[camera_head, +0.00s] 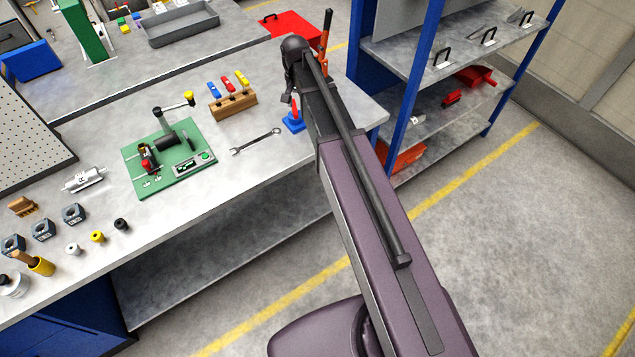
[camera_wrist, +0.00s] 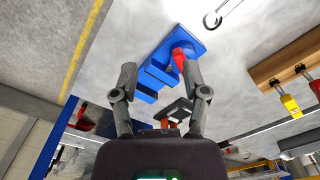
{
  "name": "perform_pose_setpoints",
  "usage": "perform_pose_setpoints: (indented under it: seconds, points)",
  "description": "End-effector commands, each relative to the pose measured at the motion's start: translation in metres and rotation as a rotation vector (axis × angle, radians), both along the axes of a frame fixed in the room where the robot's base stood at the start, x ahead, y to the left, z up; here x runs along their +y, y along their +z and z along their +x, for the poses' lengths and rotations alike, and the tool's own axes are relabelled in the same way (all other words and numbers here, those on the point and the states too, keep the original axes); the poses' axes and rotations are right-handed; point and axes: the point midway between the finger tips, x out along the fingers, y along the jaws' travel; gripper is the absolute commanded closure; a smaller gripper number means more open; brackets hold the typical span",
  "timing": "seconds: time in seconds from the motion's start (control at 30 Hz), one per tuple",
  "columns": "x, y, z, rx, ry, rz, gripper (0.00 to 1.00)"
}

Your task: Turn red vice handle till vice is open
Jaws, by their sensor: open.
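The blue vice (camera_head: 293,124) is on the right end of the workbench, partly hidden behind my arm. Its red handle (camera_head: 296,106) rises above the blue body. In the wrist view, the blue vice (camera_wrist: 155,78) lies beyond my fingers, and the red handle (camera_wrist: 178,59) shows near the right fingertip. My gripper (camera_wrist: 158,68) is open, with its two fingers spread wide and nothing held between them. In the head view, my gripper (camera_head: 288,97) hangs just above the vice. I cannot tell whether a finger touches the handle, or how far the vice jaws are apart.
A wrench (camera_head: 255,142) lies left of the vice. A wooden block (camera_head: 233,105) with coloured-handled tools and a green board (camera_head: 170,158) with fixtures stand farther left. An orange-handled device (camera_head: 326,40) stands behind my gripper. A blue-post shelf (camera_head: 405,80) is at right.

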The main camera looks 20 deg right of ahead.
Motion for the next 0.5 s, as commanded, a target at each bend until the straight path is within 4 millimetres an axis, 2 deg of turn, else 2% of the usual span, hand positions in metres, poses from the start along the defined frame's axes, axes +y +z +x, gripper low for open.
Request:
perform_pose_setpoints:
  seconds: [0.03,0.5]
  points:
    - [0.0,-0.007,-0.01,0.0,0.013,0.0,0.41]
    - [0.0,-0.04,-0.067,0.0,0.158,0.0,0.41]
